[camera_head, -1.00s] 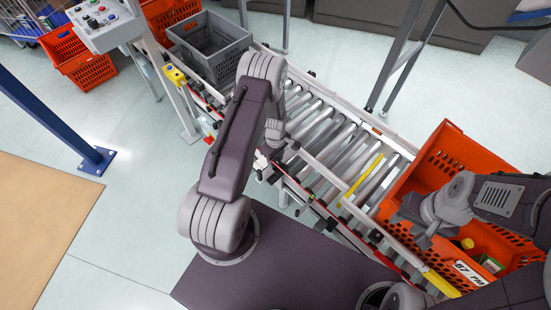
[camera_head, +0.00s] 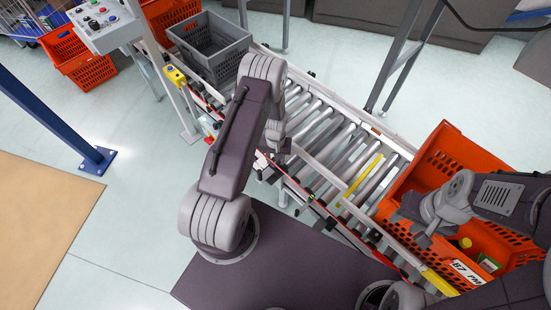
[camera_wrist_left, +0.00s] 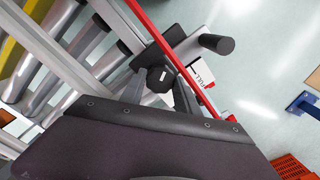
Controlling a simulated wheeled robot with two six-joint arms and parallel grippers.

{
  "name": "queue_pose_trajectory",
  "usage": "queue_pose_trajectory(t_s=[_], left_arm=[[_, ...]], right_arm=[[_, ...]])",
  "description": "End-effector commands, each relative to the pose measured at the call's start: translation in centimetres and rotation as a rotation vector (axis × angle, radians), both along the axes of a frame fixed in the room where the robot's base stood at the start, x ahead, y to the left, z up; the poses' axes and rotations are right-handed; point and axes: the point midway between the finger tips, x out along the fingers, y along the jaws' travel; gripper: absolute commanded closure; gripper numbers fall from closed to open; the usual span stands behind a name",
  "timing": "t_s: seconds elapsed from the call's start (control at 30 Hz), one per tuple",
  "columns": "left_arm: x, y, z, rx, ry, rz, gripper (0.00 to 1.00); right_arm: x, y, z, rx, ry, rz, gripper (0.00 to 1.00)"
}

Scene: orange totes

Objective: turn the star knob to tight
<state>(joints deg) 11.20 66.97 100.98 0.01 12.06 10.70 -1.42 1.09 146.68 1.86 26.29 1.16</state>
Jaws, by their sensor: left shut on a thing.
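The star knob (camera_wrist_left: 160,78) is a small dark knob in the left wrist view, beside the red strip of the guide rail. My left gripper (camera_wrist_left: 159,92) has one finger on each side of it and is shut on it. In the head view my left gripper (camera_head: 269,168) is at the near side of the conveyor, and the arm and rail largely hide the knob there. The tight mark cannot be read. My right gripper (camera_head: 412,218) is over the large orange tote (camera_head: 447,135); its finger opening is unclear.
The roller conveyor (camera_head: 325,140) runs from a grey tote (camera_head: 212,66) to the large orange tote, which holds a few small items. A control box (camera_head: 103,22) and a yellow button box (camera_head: 175,76) stand at upper left. A black-ended rod (camera_wrist_left: 215,43) juts out near the knob.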

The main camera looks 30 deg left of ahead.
Motion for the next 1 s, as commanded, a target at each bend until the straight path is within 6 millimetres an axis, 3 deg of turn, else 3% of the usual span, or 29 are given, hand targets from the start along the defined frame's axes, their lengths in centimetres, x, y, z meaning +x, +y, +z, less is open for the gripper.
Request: queue_pose_trajectory(t_s=[1.0], left_arm=[[0.04, -0.02, 0.06, 0.0, -0.001, -0.894, 1.0]], right_arm=[[0.0, 0.0, 0.56, 0.0, 0.0, 0.0, 0.6]])
